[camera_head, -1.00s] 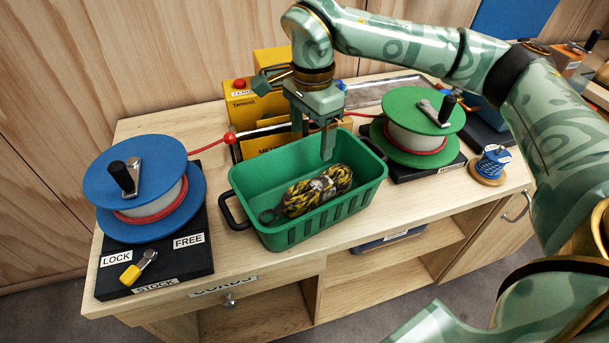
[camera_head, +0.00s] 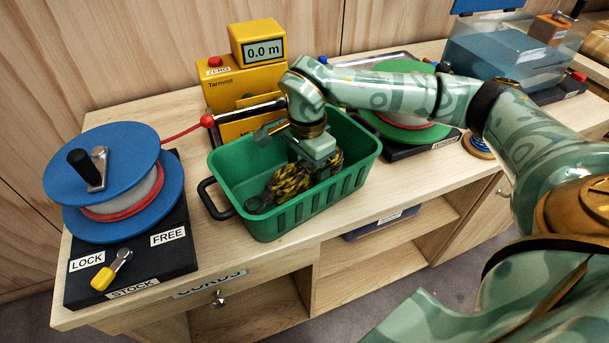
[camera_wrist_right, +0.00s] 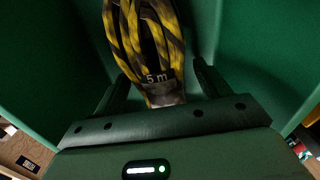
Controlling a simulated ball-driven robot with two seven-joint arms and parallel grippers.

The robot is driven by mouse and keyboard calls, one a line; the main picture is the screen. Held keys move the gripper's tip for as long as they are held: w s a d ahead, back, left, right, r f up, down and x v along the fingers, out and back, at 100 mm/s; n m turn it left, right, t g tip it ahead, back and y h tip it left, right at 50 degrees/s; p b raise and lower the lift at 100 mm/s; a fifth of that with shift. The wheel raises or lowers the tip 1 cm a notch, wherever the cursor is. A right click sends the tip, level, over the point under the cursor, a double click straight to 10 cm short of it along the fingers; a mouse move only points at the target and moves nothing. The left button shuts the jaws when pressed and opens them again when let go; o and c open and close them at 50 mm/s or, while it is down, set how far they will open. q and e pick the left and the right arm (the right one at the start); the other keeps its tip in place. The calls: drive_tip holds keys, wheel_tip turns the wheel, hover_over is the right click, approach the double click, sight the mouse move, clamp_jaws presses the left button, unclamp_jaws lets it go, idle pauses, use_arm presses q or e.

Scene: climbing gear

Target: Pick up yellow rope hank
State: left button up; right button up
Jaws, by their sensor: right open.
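The yellow and black rope hank (camera_head: 291,181) lies in the green crate (camera_head: 325,203). In the right wrist view the open fingers of my right gripper (camera_wrist_right: 160,85) stand on either side of the hank at the band. I cannot tell whether they touch it. My left gripper is not in view.
A blue reel (camera_head: 103,170) on a black base stands left of the crate. A yellow meter (camera_head: 257,45) reading 0.0 m stands behind it. A green reel (camera_head: 402,128) is to the right, partly behind my arm. Crate walls surround my gripper closely.

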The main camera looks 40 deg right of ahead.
drive_tip(key=shift+f, duration=0.4)
drive_tip(key=shift+r, duration=0.1)
drive_tip(key=c, duration=1.3)
drive_tip(key=shift+o, duration=0.3)
drive_tip(key=shift+r, duration=0.1)
